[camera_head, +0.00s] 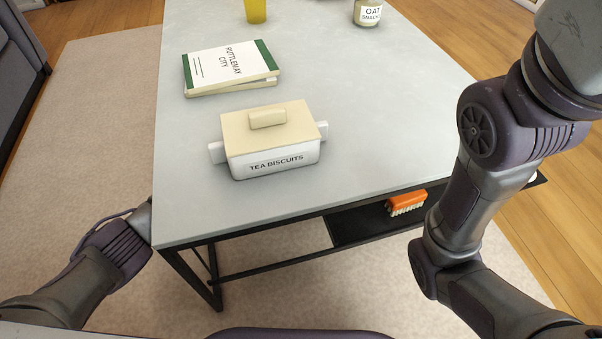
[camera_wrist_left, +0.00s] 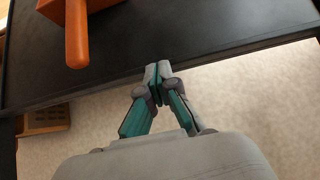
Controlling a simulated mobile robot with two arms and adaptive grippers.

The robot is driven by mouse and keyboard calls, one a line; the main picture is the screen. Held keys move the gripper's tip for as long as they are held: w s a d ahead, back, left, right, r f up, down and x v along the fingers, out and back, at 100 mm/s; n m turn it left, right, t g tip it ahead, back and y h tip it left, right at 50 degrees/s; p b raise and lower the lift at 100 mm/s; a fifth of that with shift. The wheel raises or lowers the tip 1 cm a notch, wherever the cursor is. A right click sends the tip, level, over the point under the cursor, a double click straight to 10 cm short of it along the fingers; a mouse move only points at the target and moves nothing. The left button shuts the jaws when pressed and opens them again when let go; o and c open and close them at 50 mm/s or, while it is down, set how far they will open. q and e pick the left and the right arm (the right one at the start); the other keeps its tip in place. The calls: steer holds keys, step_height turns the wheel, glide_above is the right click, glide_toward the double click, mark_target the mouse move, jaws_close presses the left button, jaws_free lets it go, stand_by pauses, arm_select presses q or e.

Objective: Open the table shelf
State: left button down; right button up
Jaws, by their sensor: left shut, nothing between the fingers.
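The table (camera_head: 350,90) has a pale grey top and a black metal frame. Under its top is a black shelf (camera_head: 350,230), partly hidden by the tabletop. The shelf's dark panel also fills the upper part of the left wrist view (camera_wrist_left: 220,35). There, my left gripper (camera_wrist_left: 157,75) is shut and empty, its fingertips at the panel's edge; I cannot tell whether they touch it. In the head view my left arm reaches the table's left side, and its fingers are hidden behind the tabletop. My right arm shows at the right, its gripper out of view.
An orange brush (camera_head: 407,203) lies on the shelf; its orange handle shows in the wrist view (camera_wrist_left: 77,35). On the tabletop are a tea biscuits box (camera_head: 270,145), books (camera_head: 230,68), a yellow cup (camera_head: 255,11) and an oat snacks jar (camera_head: 368,12). Carpet surrounds the table's left side.

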arm_select(q)
steer(key=shift+f, duration=0.1)
steer(key=s+a+r, duration=0.1)
steer(key=s+a, duration=0.3)
steer(key=a, duration=0.8)
